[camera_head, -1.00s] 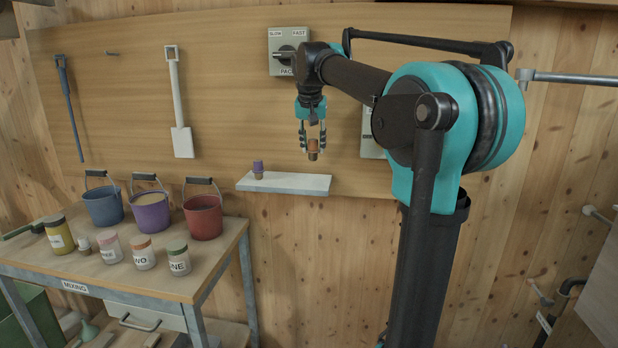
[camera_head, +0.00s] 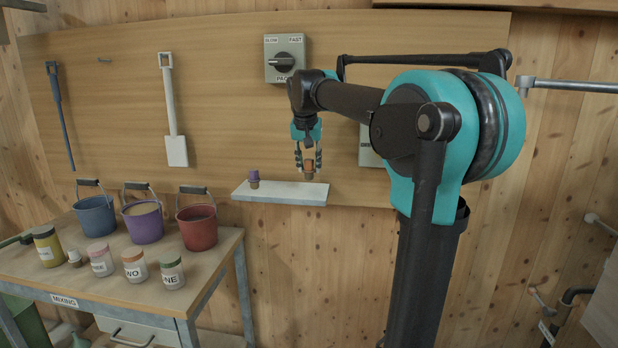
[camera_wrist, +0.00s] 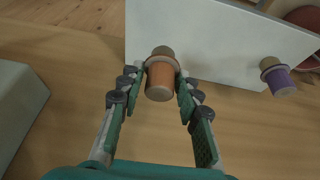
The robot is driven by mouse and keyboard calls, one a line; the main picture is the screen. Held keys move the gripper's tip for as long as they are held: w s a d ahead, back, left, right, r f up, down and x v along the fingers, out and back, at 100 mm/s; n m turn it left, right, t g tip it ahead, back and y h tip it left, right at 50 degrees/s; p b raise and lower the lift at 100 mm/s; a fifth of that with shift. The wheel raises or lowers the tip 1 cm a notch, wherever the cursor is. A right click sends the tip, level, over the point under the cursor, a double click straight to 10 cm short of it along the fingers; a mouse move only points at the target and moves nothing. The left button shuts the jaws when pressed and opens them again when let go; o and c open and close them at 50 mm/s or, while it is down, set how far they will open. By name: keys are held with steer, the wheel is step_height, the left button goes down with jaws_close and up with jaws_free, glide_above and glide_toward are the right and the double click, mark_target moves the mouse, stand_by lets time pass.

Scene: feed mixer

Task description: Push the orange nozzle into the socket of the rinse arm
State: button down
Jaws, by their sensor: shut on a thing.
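My gripper (camera_head: 308,163) is shut on the orange nozzle (camera_head: 309,168), just above the right part of the small white shelf. In the wrist view the orange nozzle (camera_wrist: 161,78) sits between the fingertips of my gripper (camera_wrist: 160,80), over the edge of the white shelf (camera_wrist: 205,45). I cannot tell whether the nozzle touches the shelf. The rinse arm may be the grey pipe (camera_head: 570,85) on the wall at the upper right; I cannot make out its socket.
A purple nozzle (camera_head: 254,178) stands on the left of the white shelf (camera_head: 285,193). A dial box (camera_head: 285,58) is on the board above. A table with buckets (camera_head: 145,222) and jars (camera_head: 135,266) stands at the left.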

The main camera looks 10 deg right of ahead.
mark_target(309, 171)
steer(key=shift+f, duration=1.85)
steer(key=shift+f, duration=0.1)
steer(key=c, duration=1.1)
jaws_free()
steer(key=shift+o, duration=0.2)
steer(key=v, duration=1.7)
steer(key=shift+s, duration=0.2)
steer(key=shift+a, duration=0.1)
